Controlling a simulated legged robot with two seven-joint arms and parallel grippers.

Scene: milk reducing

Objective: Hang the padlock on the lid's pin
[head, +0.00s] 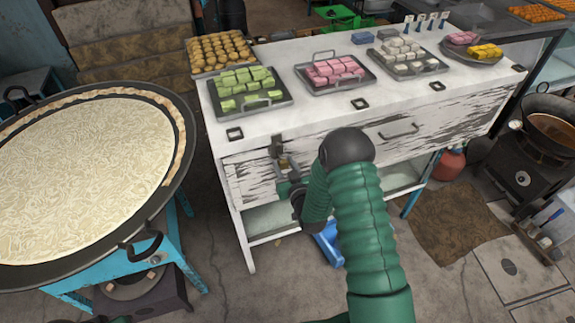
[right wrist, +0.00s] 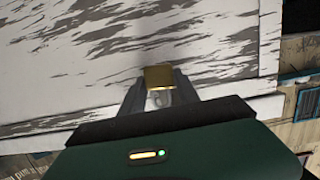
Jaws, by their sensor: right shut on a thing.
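The padlock has a brass body (right wrist: 159,76) and a pale, shiny part below it (right wrist: 160,97). My right gripper (right wrist: 158,90) is shut on it, with a finger on each side. In the head view my right gripper (head: 286,170) is at the left part of the white cabinet's front, just below a dark metal fitting (head: 277,148) at the edge of the top. The padlock is too small there to make out clearly. I cannot tell which part is the pin, or whether the padlock touches it. My left gripper is not in view.
The white cabinet (head: 330,115) carries a tray of green sweets (head: 215,98) and other sweet trays on top. A drawer handle (head: 398,132) is on its front, right of my arm. A large round pan (head: 80,170) stands at left.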

